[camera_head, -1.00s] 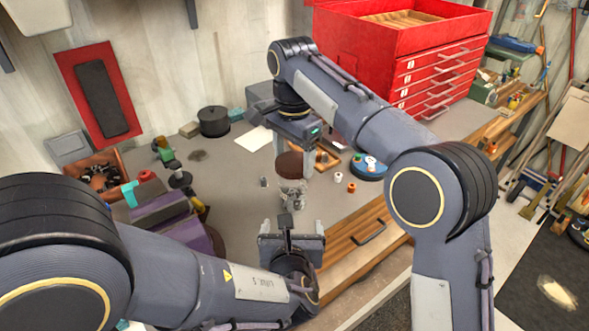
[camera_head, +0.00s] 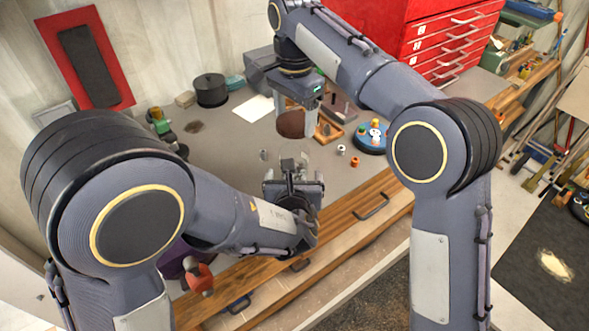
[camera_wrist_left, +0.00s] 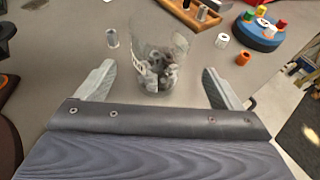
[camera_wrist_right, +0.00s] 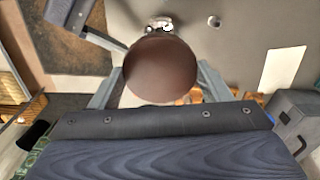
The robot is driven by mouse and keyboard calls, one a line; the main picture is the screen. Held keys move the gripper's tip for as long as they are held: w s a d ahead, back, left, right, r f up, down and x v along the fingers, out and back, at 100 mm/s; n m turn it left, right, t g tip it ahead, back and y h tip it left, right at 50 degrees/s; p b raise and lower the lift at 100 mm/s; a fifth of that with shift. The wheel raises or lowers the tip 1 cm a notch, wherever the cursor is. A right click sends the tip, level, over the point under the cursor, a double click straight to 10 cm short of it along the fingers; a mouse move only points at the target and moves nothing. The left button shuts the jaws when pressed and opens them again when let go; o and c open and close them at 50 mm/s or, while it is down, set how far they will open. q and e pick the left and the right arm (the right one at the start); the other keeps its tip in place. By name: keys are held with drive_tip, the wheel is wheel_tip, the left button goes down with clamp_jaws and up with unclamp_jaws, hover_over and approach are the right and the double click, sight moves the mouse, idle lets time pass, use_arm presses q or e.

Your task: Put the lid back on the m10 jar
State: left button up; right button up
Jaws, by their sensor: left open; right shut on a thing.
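The m10 jar is a clear glass jar (camera_wrist_left: 158,62) with metal pieces inside, standing upright and open on the bench. It shows faintly in the head view (camera_head: 290,163). My left gripper (camera_wrist_left: 157,82) is open, its fingers on either side of the jar's near part with gaps visible. It also shows in the head view (camera_head: 292,174). The round dark brown lid (camera_head: 291,124) is in my right gripper (camera_head: 296,106), raised and beyond the jar. In the right wrist view the lid (camera_wrist_right: 161,70) sits between the fingers and partly hides the jar (camera_wrist_right: 160,22).
A small clear cylinder (camera_wrist_left: 112,38) stands left of the jar. White (camera_head: 341,150) and orange (camera_head: 355,161) spools and a blue round stand (camera_head: 371,140) are to the right. A wooden tray (camera_head: 330,130) lies behind. A red drawer cabinet (camera_head: 450,40) stands back right.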

sight(294, 146)
use_arm(q)
drive_tip(key=x, duration=0.7)
drive_tip(key=shift+s, duration=0.1)
drive_tip(key=shift+c, duration=0.3)
drive_tip(key=c, duration=1.4)
use_arm(e)
drive_tip(key=shift+f, duration=2.5)
drive_tip(key=shift+f, duration=0.9)
drive_tip(key=shift+f, duration=0.7)
use_arm(q)
clamp_jaws()
use_arm(e)
drive_tip(key=o, duration=0.6)
use_arm(q)
drive_tip(key=shift+a, duration=0.1)
use_arm(e)
drive_tip(key=o, duration=0.3)
drive_tip(key=shift+s+f, duration=0.1)
drive_tip(key=shift+s, duration=0.05)
